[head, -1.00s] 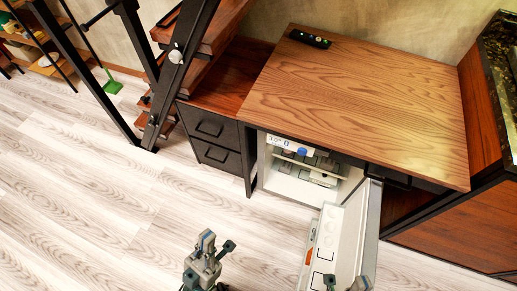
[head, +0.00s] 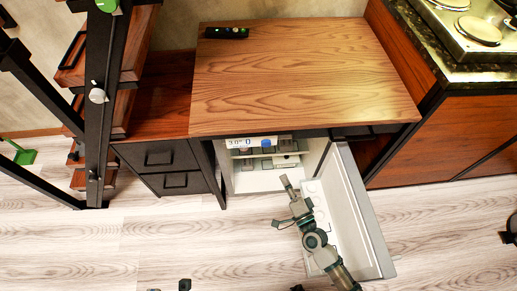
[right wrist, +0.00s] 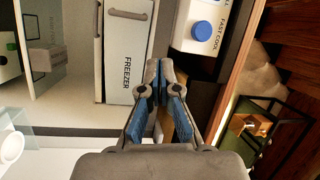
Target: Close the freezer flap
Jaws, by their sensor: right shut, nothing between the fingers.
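A white flap lettered FREEZER (right wrist: 126,58) shows in the right wrist view, left of my right gripper's fingers. I cannot tell how far it stands open. In the head view it is too small to make out inside the open fridge (head: 262,181). My right gripper (head: 286,183) is shut and empty, in front of the fridge opening and beside the fridge door. Its closed fingers (right wrist: 159,66) point toward the compartment, apparently close to the flap's edge. Small dark parts at the head view's bottom edge may be my left gripper (head: 184,285); its jaws cannot be made out.
The fridge door (head: 366,215) stands wide open on the right. A control panel with a blue knob (right wrist: 202,28) lies beside the flap. A wooden top (head: 300,75) overhangs the fridge. Black drawers (head: 168,168) stand left. The floor in front is mostly clear.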

